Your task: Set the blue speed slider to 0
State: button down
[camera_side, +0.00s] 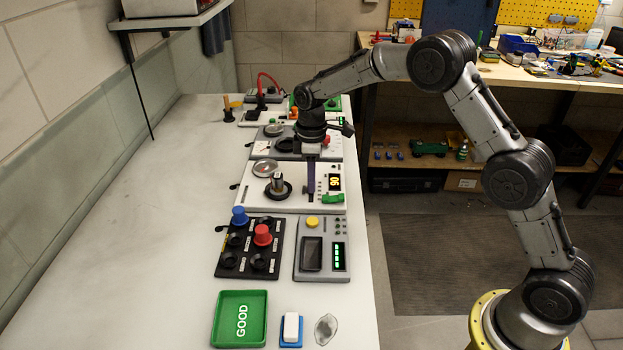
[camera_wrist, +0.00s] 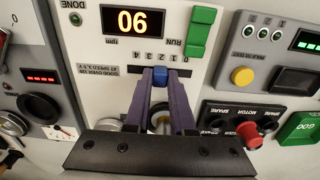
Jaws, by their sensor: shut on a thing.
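The blue speed slider (camera_wrist: 160,73) shows in the wrist view as a small blue knob below a row of small scale numbers. The numbers appear upside down, with 0 at the right end. The knob seems to sit near the middle of the row, about at 2; the exact mark is hard to read. My gripper (camera_wrist: 161,76) is shut on the knob, with a purple finger on each side. In the side view my gripper (camera_side: 311,182) points down at the white panel (camera_side: 253,195), and its fingers hide the slider there.
A lit display (camera_wrist: 132,21) reads 90, upside down in the wrist view. A green RUN switch (camera_wrist: 200,32) is close to the right of the scale. A chrome knob on a black base (camera_side: 278,186) stands left of my gripper. A grey tester (camera_side: 322,248) lies nearer the camera.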

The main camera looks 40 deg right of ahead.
aim_at(311, 200)
jog(key=shift+s+a, duration=1.3)
jog(key=shift+a, duration=0.05)
jog(key=c, duration=0.8)
grip_release()
jog(key=shift+o, duration=0.2)
jog(key=shift+d+r, duration=0.1)
jog(key=shift+r, duration=0.5)
notch_tip(311, 200, up, 13)
jog(key=shift+f, duration=0.15)
